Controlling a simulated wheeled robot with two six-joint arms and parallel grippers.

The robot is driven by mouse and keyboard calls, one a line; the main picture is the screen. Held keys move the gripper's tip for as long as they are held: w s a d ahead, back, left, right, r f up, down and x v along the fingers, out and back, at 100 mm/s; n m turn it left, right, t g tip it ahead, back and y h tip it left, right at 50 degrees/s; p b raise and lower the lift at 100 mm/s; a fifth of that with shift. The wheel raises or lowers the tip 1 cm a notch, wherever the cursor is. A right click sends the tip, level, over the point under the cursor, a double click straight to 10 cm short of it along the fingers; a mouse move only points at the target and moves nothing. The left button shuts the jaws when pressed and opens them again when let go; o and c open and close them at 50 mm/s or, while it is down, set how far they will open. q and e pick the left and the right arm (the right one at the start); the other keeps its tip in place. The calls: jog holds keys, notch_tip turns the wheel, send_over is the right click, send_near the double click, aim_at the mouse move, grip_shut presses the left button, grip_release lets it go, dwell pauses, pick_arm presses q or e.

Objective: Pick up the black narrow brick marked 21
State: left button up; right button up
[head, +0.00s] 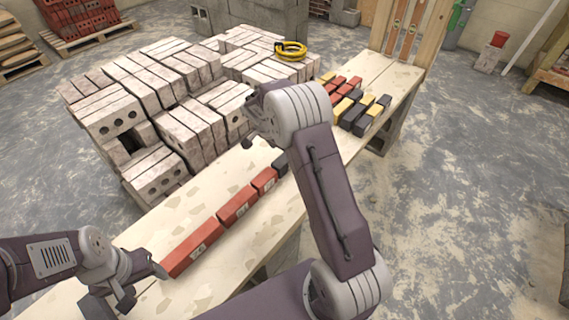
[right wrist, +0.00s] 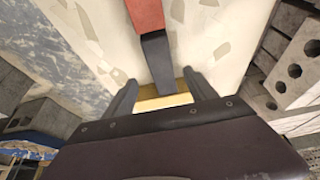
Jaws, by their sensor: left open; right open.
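A black narrow brick (head: 281,165) lies at the far end of a row of red bricks (head: 237,206) on the pale plank, partly hidden by my right arm. In the right wrist view the black brick (right wrist: 158,62) touches or nearly touches a red brick (right wrist: 146,14); its near end reaches between my open right fingers (right wrist: 161,82). A yellow brick (right wrist: 165,102) shows close to the palm. No number is legible. My right gripper (head: 256,137) is over the plank. My left gripper (head: 124,292) is open and empty near the row's near end.
More red, black and yellow bricks (head: 355,100) lie grouped farther along the plank (head: 395,82). Stacked grey hollow blocks (head: 115,110) stand close along its left side, with a yellow coil (head: 290,51) on top. The floor to the right is open.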

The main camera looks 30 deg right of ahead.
jog(key=x, duration=0.3)
jog(key=shift+d+f+b, duration=0.15)
jog(key=shift+f+b, duration=0.1)
jog(key=shift+b, duration=0.05)
jog(key=x, duration=0.5)
jog(key=shift+w+d+f+b, duration=0.15)
jog(key=shift+w+d+b, duration=0.15)
jog(key=shift+w+b, duration=0.05)
grip_shut()
